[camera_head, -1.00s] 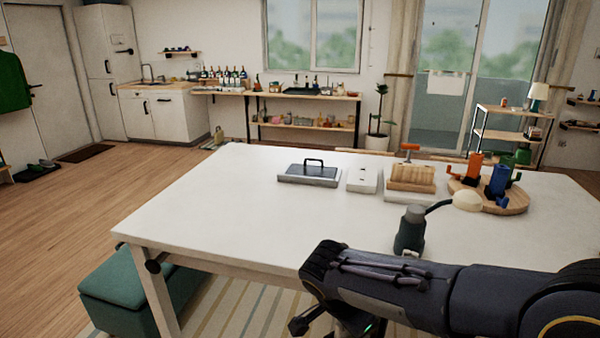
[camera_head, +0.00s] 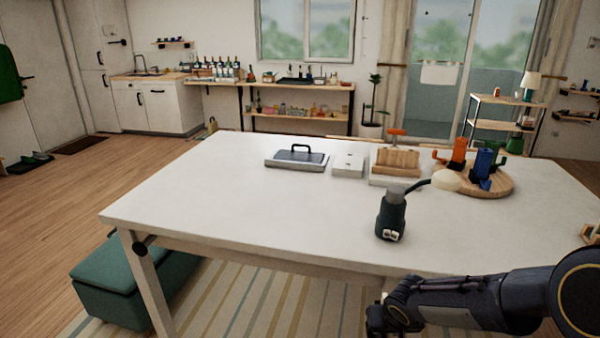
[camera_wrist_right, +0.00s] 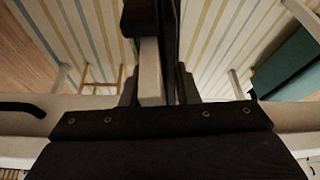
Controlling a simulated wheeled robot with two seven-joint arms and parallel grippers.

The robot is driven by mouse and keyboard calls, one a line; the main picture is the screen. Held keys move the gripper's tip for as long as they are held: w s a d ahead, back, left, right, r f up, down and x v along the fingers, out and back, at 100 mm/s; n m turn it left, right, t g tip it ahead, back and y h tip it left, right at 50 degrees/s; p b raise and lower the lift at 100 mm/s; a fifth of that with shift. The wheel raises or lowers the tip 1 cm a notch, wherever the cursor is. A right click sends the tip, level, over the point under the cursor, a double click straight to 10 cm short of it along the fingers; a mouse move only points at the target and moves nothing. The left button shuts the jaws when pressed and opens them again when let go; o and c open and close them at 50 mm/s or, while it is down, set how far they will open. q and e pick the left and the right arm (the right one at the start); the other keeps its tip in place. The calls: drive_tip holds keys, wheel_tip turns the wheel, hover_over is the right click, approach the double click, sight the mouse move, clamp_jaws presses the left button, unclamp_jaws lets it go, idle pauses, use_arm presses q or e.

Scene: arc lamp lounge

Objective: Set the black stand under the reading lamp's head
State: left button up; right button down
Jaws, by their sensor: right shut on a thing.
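The reading lamp (camera_head: 391,215) stands on the white table near its front edge. It has a dark green body, and its cream head (camera_head: 446,181) reaches out to the right on a thin dark arm. My right gripper (camera_head: 376,318) is low in front of the table, below and near the lamp, its fingers mostly hidden. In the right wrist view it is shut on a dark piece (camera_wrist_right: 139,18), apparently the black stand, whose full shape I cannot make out. My left gripper is not in view.
The white table (camera_head: 250,210) holds a grey slab with a black handle (camera_head: 297,160), a white box (camera_head: 348,164), a wooden rack (camera_head: 396,162) and a round board (camera_head: 497,192) with orange and blue items. The front left tabletop is clear. A teal bench (camera_head: 125,285) stands below.

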drive_tip(key=shift+d+f, duration=0.25)
drive_tip(key=shift+f, duration=0.05)
wheel_tip(320, 180, up, 19)
drive_tip(key=p, duration=1.9)
drive_tip(key=shift+n, duration=0.3)
drive_tip(key=s+f+b, duration=0.1)
drive_tip(key=f, duration=0.2)
drive_tip(key=s+f+b, duration=0.1)
drive_tip(key=f+b, duration=0.1)
drive_tip(key=f, duration=0.1)
drive_tip(key=s+f+b, duration=0.1)
drive_tip(key=f, duration=0.2)
drive_tip(key=shift+s+a, duration=0.15)
drive_tip(key=shift+s, duration=0.1)
drive_tip(key=shift+s+f+b, duration=0.3)
drive_tip(key=shift+f+b, duration=0.05)
